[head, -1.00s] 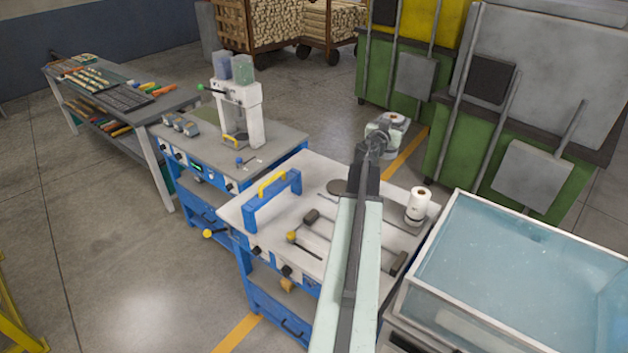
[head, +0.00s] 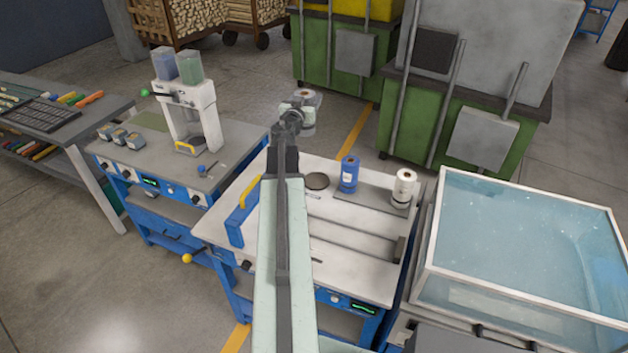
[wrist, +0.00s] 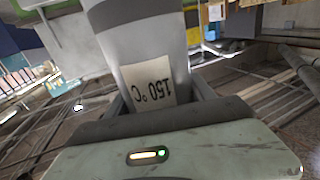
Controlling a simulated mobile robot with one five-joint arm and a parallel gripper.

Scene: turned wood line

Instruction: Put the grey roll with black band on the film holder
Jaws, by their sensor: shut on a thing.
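My gripper (head: 297,113) is shut on a grey roll (head: 312,98) at the far end of my stretched arm. In the head view the roll appears beyond the worktable's back edge, apart from the table. A flat dark round disc (head: 317,182) lies on the white worktable (head: 350,280), right of my arm. I cannot tell for sure which part is the film holder.
A blue roll (head: 349,174) and a white roll (head: 403,188) stand at the table's back right. A blue frame with a yellow handle (head: 250,190) is partly behind my arm. A water tank (head: 520,240) stands right, a dispenser bench (head: 230,150) left. Green machines stand behind.

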